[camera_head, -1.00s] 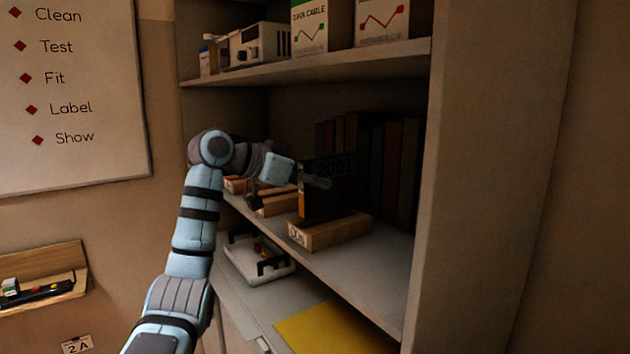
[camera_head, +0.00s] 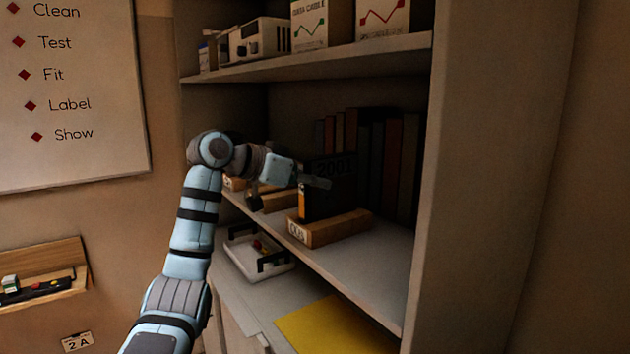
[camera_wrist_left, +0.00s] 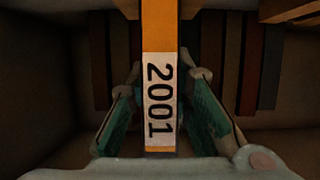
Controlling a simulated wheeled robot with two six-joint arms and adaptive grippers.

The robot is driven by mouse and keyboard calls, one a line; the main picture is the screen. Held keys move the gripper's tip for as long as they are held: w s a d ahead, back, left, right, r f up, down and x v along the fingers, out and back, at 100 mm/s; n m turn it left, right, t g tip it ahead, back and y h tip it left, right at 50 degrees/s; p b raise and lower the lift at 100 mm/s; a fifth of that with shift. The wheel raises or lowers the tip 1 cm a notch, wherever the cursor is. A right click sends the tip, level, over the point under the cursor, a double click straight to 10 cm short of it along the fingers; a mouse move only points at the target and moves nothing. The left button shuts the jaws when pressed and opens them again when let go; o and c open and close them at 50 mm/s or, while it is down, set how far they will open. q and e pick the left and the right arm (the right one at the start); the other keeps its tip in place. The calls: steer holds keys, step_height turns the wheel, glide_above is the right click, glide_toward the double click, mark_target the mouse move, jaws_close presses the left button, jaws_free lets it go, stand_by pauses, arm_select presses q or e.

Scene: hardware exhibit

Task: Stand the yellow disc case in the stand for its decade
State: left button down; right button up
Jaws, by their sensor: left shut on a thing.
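The disc case (camera_head: 330,190) is a thin upright case marked 2001. In the head view its broad face is dark and a narrow orange-yellow edge shows at its left. In the left wrist view the case (camera_wrist_left: 160,30) shows its yellow spine with a white 2001 label. My left gripper (camera_head: 318,182) is shut on it, with one finger on each side of the spine. The case stands at a wooden stand (camera_head: 330,231) with a white label ending in 0s; its first characters are hard to read. Whether its bottom is fully seated is hidden. My right gripper is not in view.
More wooden stands (camera_head: 280,200) sit farther left on the same shelf. Dark books (camera_head: 385,165) stand behind the case. A shelf above holds boxes (camera_head: 383,20). Below are a white tray (camera_head: 262,252) and a yellow sheet (camera_head: 330,328). The right cabinet panel (camera_head: 480,180) bounds the space.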

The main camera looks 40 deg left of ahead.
arm_select(q)
steer(key=shift+f, duration=0.1)
steer(key=shift+f+b, duration=1.1)
steer(key=shift+f, duration=0.25)
steer(key=c, duration=1.4)
jaws_free()
steer(key=shift+o, duration=0.2)
steer(key=shift+s, duration=0.1)
